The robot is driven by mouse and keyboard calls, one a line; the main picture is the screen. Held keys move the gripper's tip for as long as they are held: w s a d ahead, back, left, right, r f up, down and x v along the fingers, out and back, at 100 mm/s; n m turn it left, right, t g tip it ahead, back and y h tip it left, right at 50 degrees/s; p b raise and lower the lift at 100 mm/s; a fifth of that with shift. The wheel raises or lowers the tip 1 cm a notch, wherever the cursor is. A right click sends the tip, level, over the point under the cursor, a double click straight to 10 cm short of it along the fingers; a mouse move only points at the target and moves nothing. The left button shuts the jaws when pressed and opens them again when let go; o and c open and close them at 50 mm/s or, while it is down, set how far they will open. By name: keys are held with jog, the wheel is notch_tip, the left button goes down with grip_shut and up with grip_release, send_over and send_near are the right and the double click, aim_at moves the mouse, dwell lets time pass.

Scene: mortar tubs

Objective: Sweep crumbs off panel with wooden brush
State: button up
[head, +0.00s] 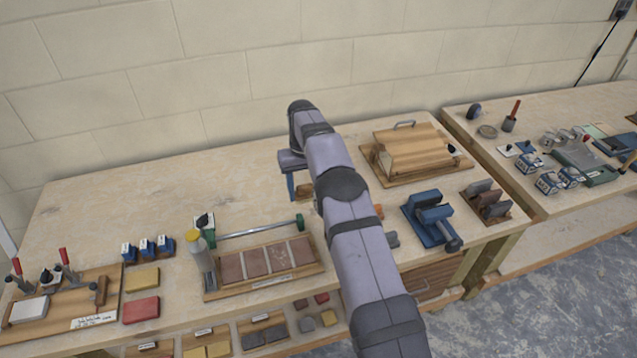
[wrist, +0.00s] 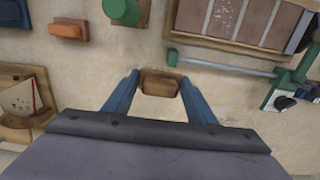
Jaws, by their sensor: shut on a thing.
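My gripper (wrist: 160,88) is shut on the small wooden brush (wrist: 160,85); its blue fingers stand on either side of the wood. In the head view my gripper (head: 298,187) is above the bench, beyond and to the right of the panel, with the arm covering part of it. The panel (head: 312,268) is a wood-framed board with several reddish-brown tiles. It also shows at the upper right of the wrist view (wrist: 218,44), with pale specks like crumbs (wrist: 223,18) on one tile. The brush appears apart from the panel; its bristles cannot be made out.
A grey rod with green ends (head: 255,229) runs along the panel's far edge. A wooden box (head: 410,150) and a blue clamp (head: 432,218) stand to the right. The bench's back left is clear.

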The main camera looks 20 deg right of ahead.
aim_at(297, 253)
jog(key=s+a+p, duration=0.4)
jog(key=s+a, duration=0.9)
jog(key=a, duration=0.1)
jog(key=shift+d+f+b, duration=0.2)
jog(key=shift+f+b, duration=2.5)
jog(key=shift+f, duration=0.95)
jog(key=shift+d+r, duration=0.1)
jog(key=shift+d, duration=0.2)
jog(key=shift+c, duration=0.4)
jog(key=shift+d+f, duration=0.2)
jog(key=shift+d, duration=3.2)
jog(key=shift+w+f, duration=0.1)
jog(key=shift+w, duration=0.2)
jog(key=shift+w+a, duration=0.1)
jog(key=shift+a, duration=0.25)
jog(key=shift+a+b, duration=0.3)
jog(key=shift+a, duration=3.1)
jog(key=shift+w, duration=0.35)
jog(key=shift+d, duration=3.85)
notch_tip(297, 253, up, 8)
jog(key=p, duration=0.6)
jog(key=shift+a+r, duration=0.15)
jog(key=shift+r, duration=0.1)
